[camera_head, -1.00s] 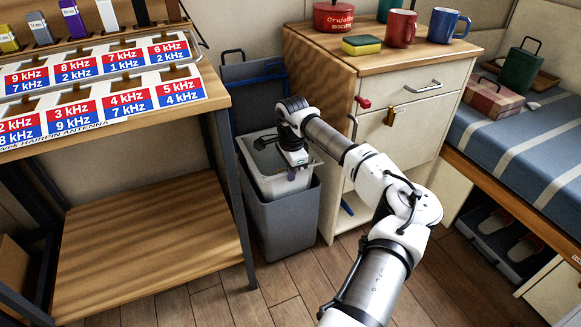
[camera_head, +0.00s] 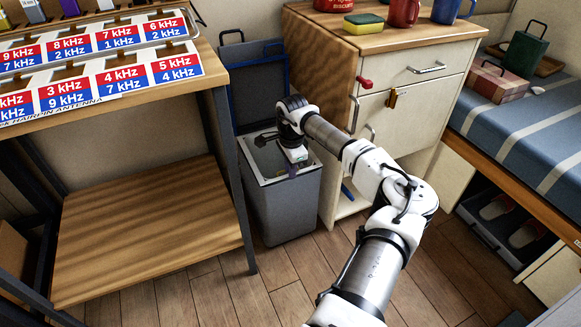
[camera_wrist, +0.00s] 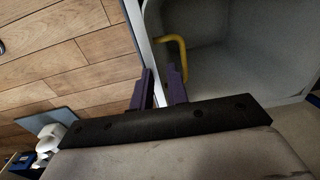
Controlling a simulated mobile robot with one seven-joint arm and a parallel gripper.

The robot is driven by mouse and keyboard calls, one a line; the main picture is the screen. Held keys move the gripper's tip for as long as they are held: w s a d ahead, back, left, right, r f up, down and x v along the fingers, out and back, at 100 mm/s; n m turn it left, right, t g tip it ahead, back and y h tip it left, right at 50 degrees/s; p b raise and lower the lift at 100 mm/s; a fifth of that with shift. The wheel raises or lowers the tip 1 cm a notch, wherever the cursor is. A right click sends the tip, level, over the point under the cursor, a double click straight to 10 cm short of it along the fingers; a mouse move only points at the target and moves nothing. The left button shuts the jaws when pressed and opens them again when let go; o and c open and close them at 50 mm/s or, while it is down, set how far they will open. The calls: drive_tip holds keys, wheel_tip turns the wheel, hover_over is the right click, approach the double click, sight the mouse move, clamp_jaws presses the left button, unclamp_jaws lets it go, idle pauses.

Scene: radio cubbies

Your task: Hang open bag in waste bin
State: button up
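The grey waste bin (camera_head: 290,212) stands on the floor between the wooden shelf and the cabinet, its dark lid (camera_head: 258,90) raised behind it. The open bag (camera_head: 252,160), a pale box-shaped liner, sits down inside it with its light rim about level with the bin's top. My gripper (camera_head: 293,172) is at the rim on the right side. In the wrist view my gripper's purple fingers (camera_wrist: 161,88) are close together, with the bag's pale rim between them. The bag's grey interior (camera_wrist: 225,70) holds a bent yellow thing (camera_wrist: 181,60). My wrist hides part of the bag's opening.
The shelf (camera_head: 150,225) is close on the left. The cabinet (camera_head: 430,105) stands close on the right, with mugs and a sponge (camera_head: 363,22) on top. A bed (camera_head: 530,140) is at far right. The wooden floor (camera_head: 250,300) in front is clear.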

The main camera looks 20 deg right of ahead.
drive_tip(key=shift+o, duration=0.9)
wheel_tip(320, 180, up, 14)
drive_tip(key=p, duration=0.4)
drive_tip(key=shift+s, duration=0.4)
drive_tip(key=shift+f, duration=0.15)
